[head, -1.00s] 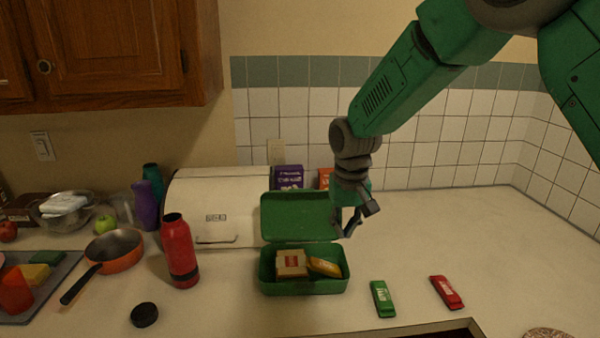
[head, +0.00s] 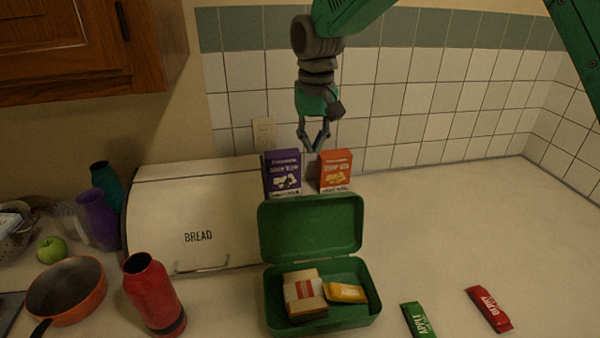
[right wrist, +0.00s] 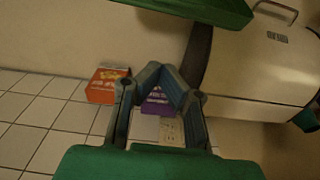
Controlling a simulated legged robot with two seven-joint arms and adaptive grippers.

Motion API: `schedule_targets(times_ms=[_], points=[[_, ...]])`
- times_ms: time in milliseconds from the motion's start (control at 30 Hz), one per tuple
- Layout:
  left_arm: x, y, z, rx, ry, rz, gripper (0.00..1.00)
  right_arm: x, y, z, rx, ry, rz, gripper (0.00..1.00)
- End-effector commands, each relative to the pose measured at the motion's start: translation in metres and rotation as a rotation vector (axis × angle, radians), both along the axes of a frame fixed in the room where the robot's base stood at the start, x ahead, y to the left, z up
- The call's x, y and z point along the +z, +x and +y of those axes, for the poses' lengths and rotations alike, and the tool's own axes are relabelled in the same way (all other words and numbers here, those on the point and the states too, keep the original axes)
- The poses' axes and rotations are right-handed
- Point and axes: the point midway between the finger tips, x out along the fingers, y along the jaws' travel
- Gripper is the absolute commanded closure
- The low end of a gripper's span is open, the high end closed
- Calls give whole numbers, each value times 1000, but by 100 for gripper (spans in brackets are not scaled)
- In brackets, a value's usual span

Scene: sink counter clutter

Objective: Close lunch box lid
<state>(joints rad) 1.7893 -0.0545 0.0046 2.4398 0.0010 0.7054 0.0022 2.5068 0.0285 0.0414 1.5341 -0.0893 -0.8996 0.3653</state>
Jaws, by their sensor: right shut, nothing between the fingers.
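The green lunch box (head: 325,326) sits on the counter with its lid (head: 311,228) open, standing up at the back. The lid's edge also shows at the top of the right wrist view (right wrist: 205,8). Inside the box are a tan packet with a red label (head: 304,293) and a yellow packet (head: 345,292). My right gripper (head: 314,149) is shut and empty, pointing down above the lid's top edge, apart from it. Its fingers meet in the right wrist view (right wrist: 168,72). My left gripper is not in view.
A purple box (head: 282,173) and an orange box (head: 335,169) stand behind the lid. A white bread box (head: 190,220) is to the left, with a red bottle (head: 153,295) in front. Green (head: 418,320) and red (head: 489,309) bars lie right.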

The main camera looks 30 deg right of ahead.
Motion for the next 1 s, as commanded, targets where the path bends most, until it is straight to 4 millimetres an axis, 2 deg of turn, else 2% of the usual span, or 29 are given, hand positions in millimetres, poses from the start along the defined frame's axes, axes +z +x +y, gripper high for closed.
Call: schedule_targets(times_ms=[133,267,733,800,1000], points=[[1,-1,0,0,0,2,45,0,0,1,0,0,-1,100],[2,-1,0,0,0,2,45,-11,2,1,0,-1,4,100],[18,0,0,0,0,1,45,-104,8,-1,1,-1,5,100],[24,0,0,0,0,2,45,-94,-4,3,1,0,2,100],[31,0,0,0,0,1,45,-89,-24,9,1,0,2,100]])
